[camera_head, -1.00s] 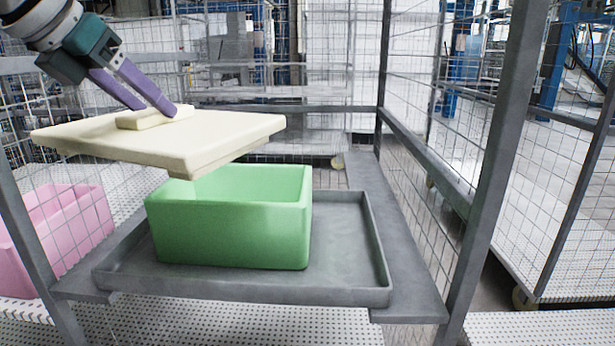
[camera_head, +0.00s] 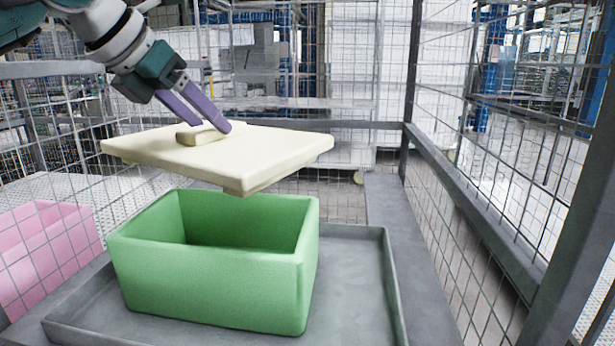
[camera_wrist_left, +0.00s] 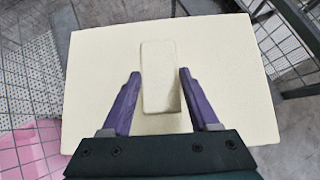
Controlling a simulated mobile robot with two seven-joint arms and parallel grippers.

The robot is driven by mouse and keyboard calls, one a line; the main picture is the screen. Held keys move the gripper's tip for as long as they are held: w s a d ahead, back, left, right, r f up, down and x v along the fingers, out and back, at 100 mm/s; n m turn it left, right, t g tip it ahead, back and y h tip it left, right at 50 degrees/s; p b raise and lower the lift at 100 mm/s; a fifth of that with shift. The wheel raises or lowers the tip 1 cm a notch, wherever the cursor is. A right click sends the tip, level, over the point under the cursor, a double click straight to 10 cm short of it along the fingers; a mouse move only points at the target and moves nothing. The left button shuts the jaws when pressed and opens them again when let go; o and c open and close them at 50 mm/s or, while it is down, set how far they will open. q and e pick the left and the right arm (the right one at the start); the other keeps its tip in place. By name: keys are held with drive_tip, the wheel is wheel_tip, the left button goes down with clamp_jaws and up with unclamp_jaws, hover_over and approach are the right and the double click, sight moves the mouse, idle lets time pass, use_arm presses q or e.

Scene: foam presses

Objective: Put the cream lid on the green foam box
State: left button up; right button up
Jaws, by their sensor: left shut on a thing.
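The cream lid (camera_head: 270,150) is a flat slab with a raised bar handle (camera_head: 196,136) on top and a narrower step below. It is held above the far part of the open green foam box (camera_head: 210,275), apart from it and nearly level. My left gripper (camera_head: 207,125) is shut on the handle, with its purple fingers on either side. In the left wrist view the lid (camera_wrist_left: 105,75) fills the middle, with the handle (camera_wrist_left: 158,75) between the fingers. The green box stands upright, its inside partly in sight and empty there. My right gripper is not in view.
The green box stands on a grey tray (camera_head: 365,290) with a low rim. A pink box (camera_head: 45,255) is at the left behind wire mesh. Mesh panels and grey posts (camera_head: 565,240) enclose the right side and back.

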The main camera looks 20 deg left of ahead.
use_arm(q)
wheel_tip(320, 180, down, 9)
idle(0.3)
drive_tip(key=o, duration=1.3)
drive_tip(key=shift+f, duration=0.1)
drive_tip(key=shift+o, duration=0.2)
